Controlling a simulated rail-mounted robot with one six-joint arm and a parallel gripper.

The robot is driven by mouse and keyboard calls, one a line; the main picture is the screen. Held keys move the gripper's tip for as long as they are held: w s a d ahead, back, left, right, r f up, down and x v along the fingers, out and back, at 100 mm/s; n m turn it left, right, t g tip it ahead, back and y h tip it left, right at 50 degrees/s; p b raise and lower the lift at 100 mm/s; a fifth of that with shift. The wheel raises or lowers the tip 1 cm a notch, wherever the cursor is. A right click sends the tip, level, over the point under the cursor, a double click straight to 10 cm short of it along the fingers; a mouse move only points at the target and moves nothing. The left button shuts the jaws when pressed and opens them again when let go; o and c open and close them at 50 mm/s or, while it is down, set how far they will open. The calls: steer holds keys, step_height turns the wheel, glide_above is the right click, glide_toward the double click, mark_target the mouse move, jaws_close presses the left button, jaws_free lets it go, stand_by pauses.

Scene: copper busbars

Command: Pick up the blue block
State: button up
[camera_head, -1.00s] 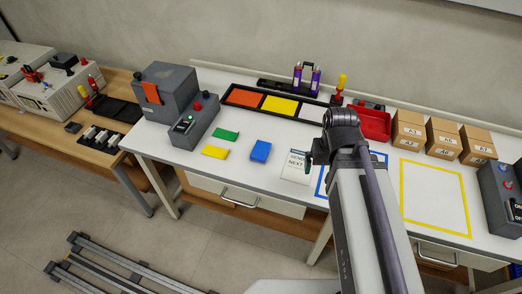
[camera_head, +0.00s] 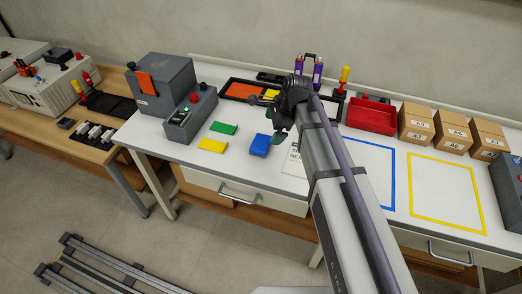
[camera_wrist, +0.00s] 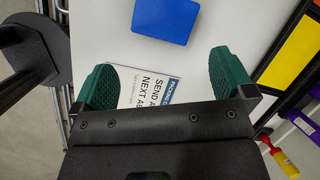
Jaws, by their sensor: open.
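The blue block (camera_head: 260,145) lies flat on the white table, to the right of the green block and yellow block. In the wrist view the blue block (camera_wrist: 165,20) is at the top, beyond the fingertips and roughly between their lines. My gripper (camera_wrist: 163,78) is open and empty, its two green fingers apart. In the head view my gripper (camera_head: 277,130) is above the table, just right of the blue block; part of it is hidden by my arm.
A green block (camera_head: 223,128) and a yellow block (camera_head: 212,145) lie left of the blue block. A printed card (camera_wrist: 145,85) lies under the gripper. A grey control box (camera_head: 190,115) stands at left. A red bin (camera_head: 371,117) and cardboard boxes (camera_head: 416,124) stand at right.

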mark_target(261, 142)
steer(key=a+f+m+b, duration=0.1)
steer(key=f+m+b, duration=0.1)
steer(key=f+b, duration=0.1)
steer(key=w+a+f+m+b, duration=0.1)
steer(key=a+f+b, duration=0.1)
steer(key=f+b, duration=0.1)
steer(key=a+f+m+b, duration=0.1)
steer(key=f+m+b, duration=0.1)
steer(key=f+b, duration=0.2)
steer(key=shift+w+a+m, duration=0.15)
steer(key=shift+w+m, duration=0.15)
steer(key=shift+w, duration=0.05)
steer(key=shift+r, duration=0.2)
steer(key=c, duration=0.7)
steer(key=shift+y, duration=0.3)
step_height(261, 142, up, 10)
steer(key=p, duration=1)
steer(key=shift+c, duration=0.2)
